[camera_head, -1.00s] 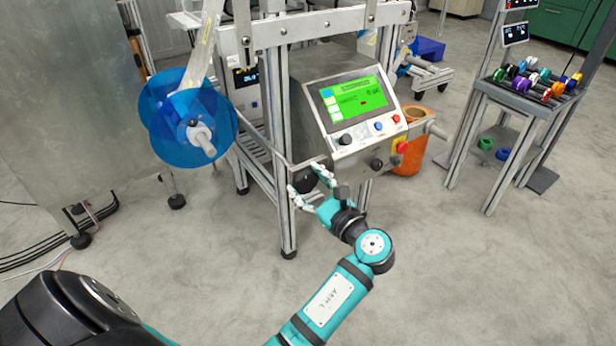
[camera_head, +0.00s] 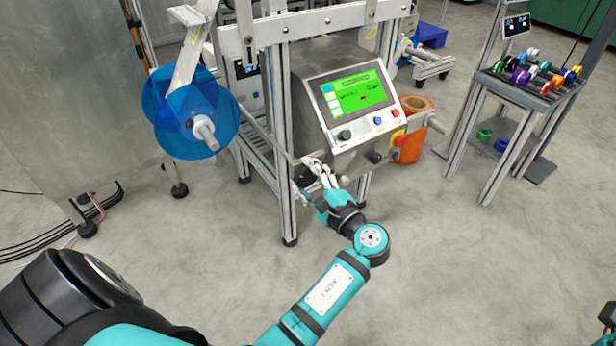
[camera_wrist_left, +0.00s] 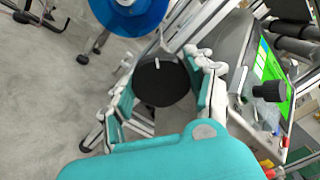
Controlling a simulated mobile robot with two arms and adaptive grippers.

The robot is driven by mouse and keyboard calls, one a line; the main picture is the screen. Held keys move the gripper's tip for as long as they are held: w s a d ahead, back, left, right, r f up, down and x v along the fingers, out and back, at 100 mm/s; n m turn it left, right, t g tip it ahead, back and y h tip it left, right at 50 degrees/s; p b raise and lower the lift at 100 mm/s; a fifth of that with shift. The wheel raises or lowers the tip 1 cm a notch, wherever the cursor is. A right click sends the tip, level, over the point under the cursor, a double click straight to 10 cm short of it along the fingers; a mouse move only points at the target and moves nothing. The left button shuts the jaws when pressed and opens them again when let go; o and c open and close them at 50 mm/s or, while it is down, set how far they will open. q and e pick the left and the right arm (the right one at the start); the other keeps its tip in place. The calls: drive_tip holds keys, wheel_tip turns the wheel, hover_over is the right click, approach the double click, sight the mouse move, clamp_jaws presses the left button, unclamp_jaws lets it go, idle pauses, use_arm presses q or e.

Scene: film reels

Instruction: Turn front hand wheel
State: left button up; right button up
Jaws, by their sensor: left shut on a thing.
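The front hand wheel (camera_head: 303,176) is a dark round knob on the front frame, below and left of the control panel. My left gripper (camera_head: 314,174) is shut on the hand wheel, and its fingers partly hide it in the head view. In the left wrist view the hand wheel (camera_wrist_left: 162,84) is a black disc with a small white mark near its top edge. The fingers of my left gripper (camera_wrist_left: 164,68) lie on both sides of its rim.
The control panel (camera_head: 350,98) with a green screen and buttons sits just above and right of the wheel. A blue film reel (camera_head: 180,110) hangs to the left. An orange cylinder (camera_head: 414,150) is on the right. A rack (camera_head: 545,103) with coloured spools stands farther right. The floor in front is clear.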

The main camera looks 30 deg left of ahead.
idle(0.4)
use_arm(q)
drive_tip(key=o, duration=1.2)
